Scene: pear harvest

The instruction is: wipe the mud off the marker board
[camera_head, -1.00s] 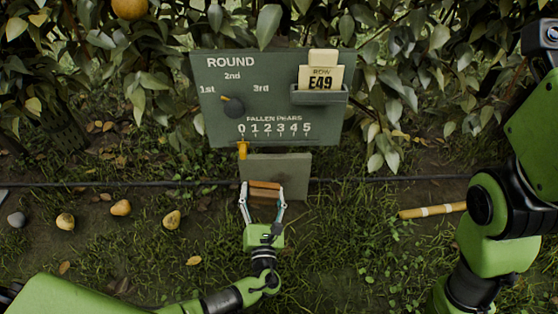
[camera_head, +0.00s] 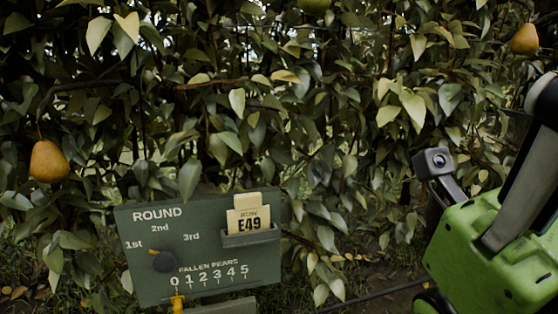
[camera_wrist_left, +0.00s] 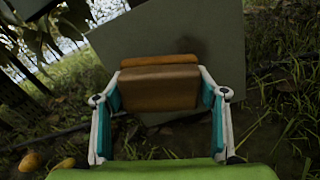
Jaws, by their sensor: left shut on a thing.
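My left gripper (camera_wrist_left: 161,92) is shut on a brown block (camera_wrist_left: 158,88) with an orange-tan strip along its far edge, seen in the left wrist view. Just beyond the block is a plain grey-green panel (camera_wrist_left: 130,45) with a dark muddy smudge (camera_wrist_left: 196,48). The block overlaps the panel in the picture; I cannot tell whether they touch. In the head view a green board (camera_head: 150,285) reads ROUND and FALLEN PEARS, with a dark round knob (camera_head: 164,261) and an orange slider (camera_head: 177,302). The left gripper is out of the head view.
Leafy branches fill the background, with a hanging pear (camera_head: 48,161) at left and another pear (camera_head: 524,39) at upper right. Fallen pears (camera_wrist_left: 31,161) lie on the grass.

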